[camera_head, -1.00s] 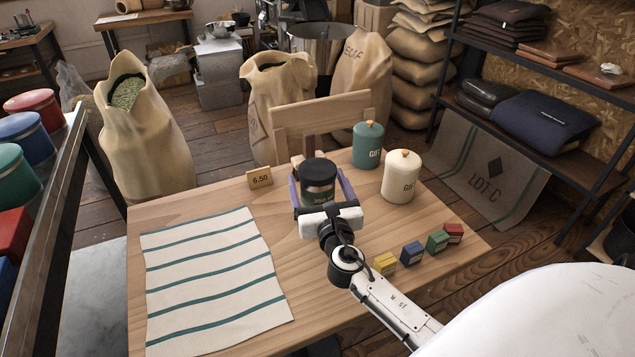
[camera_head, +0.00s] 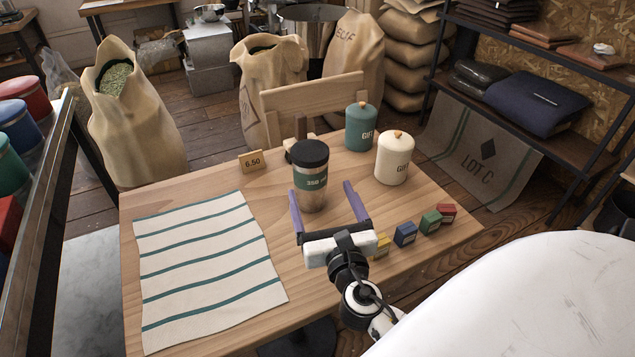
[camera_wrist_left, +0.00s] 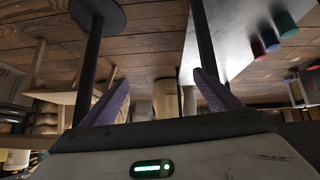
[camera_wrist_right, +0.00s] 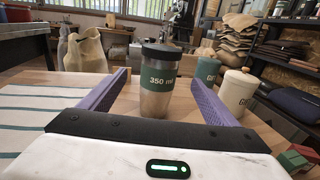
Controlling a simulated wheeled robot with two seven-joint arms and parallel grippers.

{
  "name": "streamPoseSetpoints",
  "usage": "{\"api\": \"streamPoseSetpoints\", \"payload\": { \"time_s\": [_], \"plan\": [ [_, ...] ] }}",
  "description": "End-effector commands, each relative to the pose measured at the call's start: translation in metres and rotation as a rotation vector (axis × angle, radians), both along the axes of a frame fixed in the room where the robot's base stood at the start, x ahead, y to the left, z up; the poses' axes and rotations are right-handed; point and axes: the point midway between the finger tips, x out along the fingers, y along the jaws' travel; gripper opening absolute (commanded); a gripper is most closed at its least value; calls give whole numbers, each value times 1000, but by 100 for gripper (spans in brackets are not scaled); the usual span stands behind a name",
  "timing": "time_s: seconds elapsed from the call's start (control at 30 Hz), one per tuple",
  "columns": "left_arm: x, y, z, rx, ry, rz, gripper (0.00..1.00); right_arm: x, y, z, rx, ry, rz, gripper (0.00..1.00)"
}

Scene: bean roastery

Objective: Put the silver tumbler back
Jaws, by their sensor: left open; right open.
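The silver tumbler (camera_head: 313,197) stands upright on the wooden table, with a black lid and a green band. It also shows in the right wrist view (camera_wrist_right: 157,102), standing ahead of the open fingers. My right gripper (camera_head: 321,199) is open, its two purple fingers pointing toward the tumbler without gripping it. The fingertips are near its base, apart from it as far as I can tell. My left gripper (camera_wrist_left: 165,88) is open and empty in the left wrist view, below table level with floor and table legs around it. It is not visible in the head view.
A striped cloth (camera_head: 205,262) covers the table's left part. A price card (camera_head: 251,162) stands behind. A green canister (camera_head: 360,130) and a cream canister (camera_head: 393,160) stand at the back right. Several small boxes (camera_head: 405,234) line the right side. A chair back (camera_head: 312,105) rises behind the table.

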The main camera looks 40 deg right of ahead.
Motion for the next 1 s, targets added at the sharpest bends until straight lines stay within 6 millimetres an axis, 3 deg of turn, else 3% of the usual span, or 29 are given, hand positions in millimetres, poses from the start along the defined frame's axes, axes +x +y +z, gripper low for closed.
{"api": "streamPoseSetpoints", "payload": {
  "time_s": [0.13, 0.33, 0.67, 1.0],
  "plan": [
    [0, 0, -16, 2, 1, -2, 84, 6, -1, -5, -7, -18, -53, 84],
    [4, -6, -52, 2, -2, -16, 84, 43, -9, -7, -16, -42, -274, 84],
    [12, -18, -57, -9, -27, -38, 84, 68, -4, 5, 0, -3, -450, 84],
    [10, -18, -59, -11, -22, -36, 84, 95, -39, 7, -3, -1, -452, 84]
  ]
}}
